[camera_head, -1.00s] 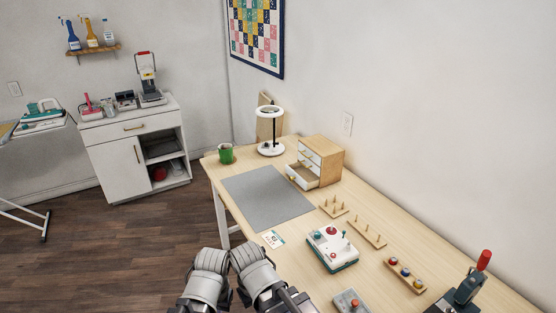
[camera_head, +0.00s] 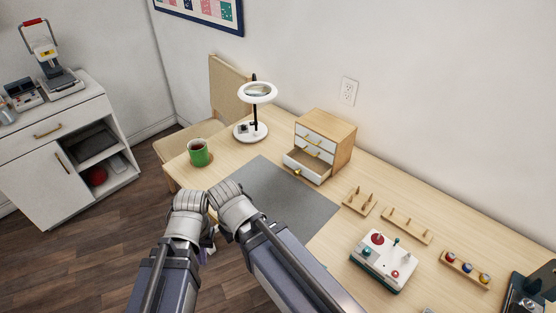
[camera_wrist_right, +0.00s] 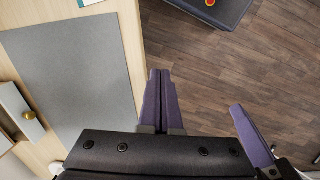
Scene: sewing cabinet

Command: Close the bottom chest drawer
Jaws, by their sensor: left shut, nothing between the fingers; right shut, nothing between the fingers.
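The small wooden chest (camera_head: 343,140) with white drawer fronts stands on the table. Its bottom drawer (camera_head: 307,167) is pulled out over the mat side; the upper drawers look shut. The drawer's white front with a brass knob also shows at the left edge of the right wrist view (camera_wrist_right: 20,108). My left gripper (camera_head: 207,248) is mostly behind my arms, beside the table's edge, apart from the chest. My right gripper (camera_wrist_right: 160,78) is shut and empty near the table's edge, with the mat between it and the drawer. Its fingers are hidden in the head view.
A grey mat (camera_head: 280,195) lies in front of the drawer, bare. A green mug (camera_head: 198,153) and a ring lamp (camera_head: 257,95) stand left of the chest. Peg racks (camera_head: 407,226) and a white machine (camera_head: 384,260) stand to the right. A wall rises behind.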

